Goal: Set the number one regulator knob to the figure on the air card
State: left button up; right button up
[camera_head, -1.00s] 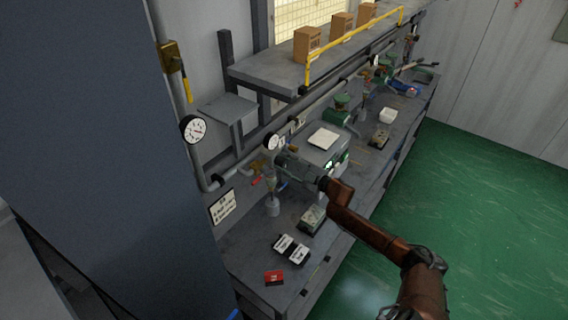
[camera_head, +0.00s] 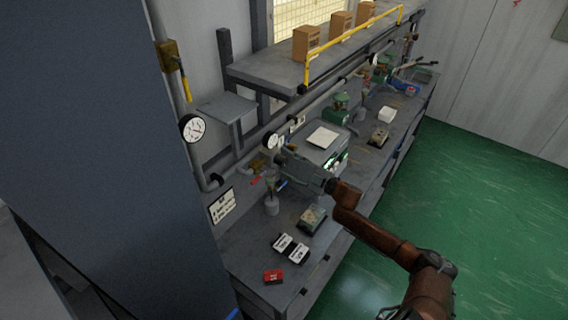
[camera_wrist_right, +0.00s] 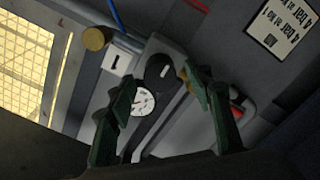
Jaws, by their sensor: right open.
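My right gripper (camera_head: 281,156) is open at the wall side of the bench, by a small white dial gauge (camera_head: 271,140). In the right wrist view, the open fingers (camera_wrist_right: 160,80) stand on either side of a dark round knob (camera_wrist_right: 160,70), with no clear contact visible. The small gauge (camera_wrist_right: 143,103) shows just below the knob, partly beside the left finger. A white tag marked 1 (camera_wrist_right: 118,62) is left of the knob. The air card (camera_wrist_right: 280,25) is at upper right, turned; "4 bar" seems readable. It also hangs on the wall in the head view (camera_head: 222,206). My left gripper is out of view.
A larger gauge (camera_head: 192,128) is on the wall pipe. A grey box (camera_head: 318,150) with green lights stands beside my right forearm. Black-and-white blocks (camera_head: 290,248) and a red block (camera_head: 273,277) lie on the near bench. A shelf (camera_head: 265,75) overhangs the back.

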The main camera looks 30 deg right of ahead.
jog(key=v, duration=0.9)
